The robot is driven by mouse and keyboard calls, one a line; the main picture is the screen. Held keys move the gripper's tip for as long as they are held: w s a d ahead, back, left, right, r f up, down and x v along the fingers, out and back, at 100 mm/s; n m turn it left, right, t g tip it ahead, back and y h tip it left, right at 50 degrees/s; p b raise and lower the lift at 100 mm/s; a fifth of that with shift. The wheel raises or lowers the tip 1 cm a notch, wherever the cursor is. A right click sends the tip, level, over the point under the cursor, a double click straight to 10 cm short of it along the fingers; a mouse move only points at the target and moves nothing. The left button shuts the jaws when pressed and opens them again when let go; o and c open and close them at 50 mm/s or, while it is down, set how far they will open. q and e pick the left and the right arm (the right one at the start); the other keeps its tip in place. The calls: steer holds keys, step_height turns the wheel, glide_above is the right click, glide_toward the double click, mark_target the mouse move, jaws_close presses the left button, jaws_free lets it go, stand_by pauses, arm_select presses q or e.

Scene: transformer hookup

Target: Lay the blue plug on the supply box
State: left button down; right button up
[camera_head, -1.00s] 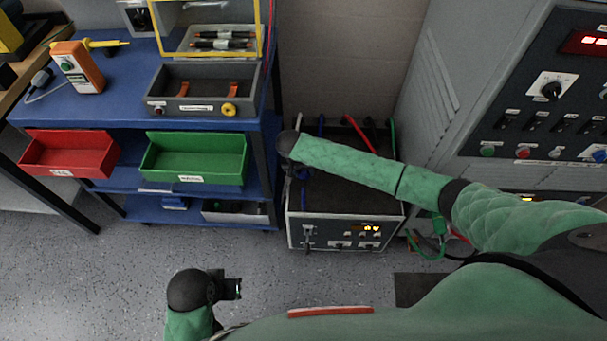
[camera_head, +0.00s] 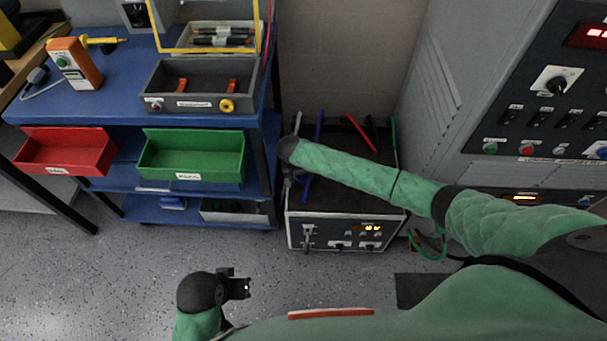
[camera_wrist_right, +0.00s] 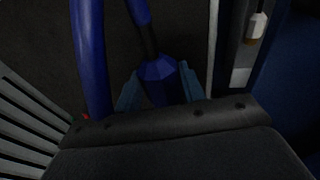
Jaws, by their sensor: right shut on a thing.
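The supply box (camera_head: 345,212) is a dark-topped box with a pale front panel, on the floor right of the blue cart. My right gripper (camera_head: 300,180) is mostly hidden under its own wrist, over the left side of the box in the head view. In the right wrist view the right gripper (camera_wrist_right: 158,92) is shut on the blue plug (camera_wrist_right: 160,75), with a finger on each side. A thick blue cable (camera_wrist_right: 90,60) runs beside it. I cannot tell whether the plug touches the box top. My left gripper (camera_head: 236,288) is low over the floor, apart from the box; its opening is unclear.
The blue cart (camera_head: 115,103) with red (camera_head: 65,152) and green (camera_head: 192,158) bins stands left of the box. A grey cabinet (camera_head: 425,90) stands on the right. Red (camera_head: 360,132) and green (camera_head: 393,135) leads rise at the box's back.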

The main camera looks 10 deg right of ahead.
steer(key=o, duration=1.2)
steer(key=v, duration=0.6)
steer(key=shift+r, duration=0.25)
arm_select(q)
steer(key=shift+w+d+f, duration=0.1)
steer(key=shift+d+f, duration=0.25)
arm_select(e)
steer(key=shift+s+a+r, duration=0.1)
steer(key=shift+a+r, duration=0.05)
steer(key=shift+r, duration=0.5)
